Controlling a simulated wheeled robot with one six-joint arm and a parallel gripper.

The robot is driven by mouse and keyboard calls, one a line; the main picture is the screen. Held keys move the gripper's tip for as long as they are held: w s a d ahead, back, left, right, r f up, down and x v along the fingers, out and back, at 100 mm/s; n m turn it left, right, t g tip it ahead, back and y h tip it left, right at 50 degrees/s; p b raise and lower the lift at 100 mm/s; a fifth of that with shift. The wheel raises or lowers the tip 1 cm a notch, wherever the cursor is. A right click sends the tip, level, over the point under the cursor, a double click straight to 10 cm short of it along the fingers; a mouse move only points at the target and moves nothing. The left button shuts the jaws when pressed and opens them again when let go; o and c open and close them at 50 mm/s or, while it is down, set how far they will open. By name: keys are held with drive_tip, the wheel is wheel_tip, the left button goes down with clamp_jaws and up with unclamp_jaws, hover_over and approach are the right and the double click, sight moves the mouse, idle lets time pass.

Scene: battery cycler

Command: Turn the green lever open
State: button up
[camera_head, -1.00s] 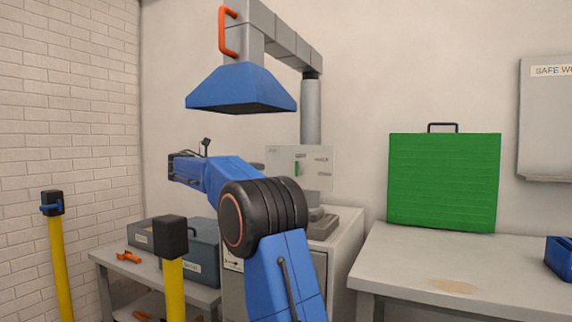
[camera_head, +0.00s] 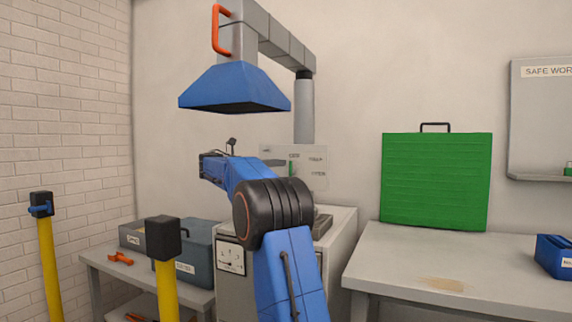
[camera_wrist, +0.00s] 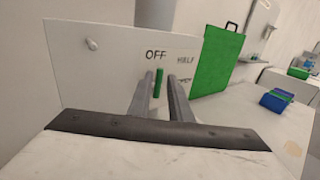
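The green lever (camera_wrist: 158,84) stands upright on a pale panel (camera_wrist: 85,75), just under the "OFF" mark. A "HALF" mark is to its right, and a lower mark is partly hidden by a finger. In the head view the lever (camera_head: 291,168) shows as a thin green strip on the panel (camera_head: 313,176). My gripper (camera_wrist: 160,76) is open. In the wrist view the lever appears between its two fingers, nearer the left one. I cannot tell whether the fingertips reach around it or are still short of it. The gripper's fingers are not visible in the head view.
A blue hood (camera_head: 235,88) hangs above my arm. A green case (camera_head: 436,180) stands on the table (camera_head: 400,262) at right. Yellow posts (camera_head: 166,285) and a low bench (camera_head: 200,295) with boxes are at left.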

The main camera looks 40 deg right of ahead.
drive_tip(key=shift+s+d, duration=0.25)
drive_tip(key=shift+d, duration=0.95)
drive_tip(key=shift+s+d, duration=0.2)
drive_tip(key=shift+d, duration=0.95)
clamp_jaws()
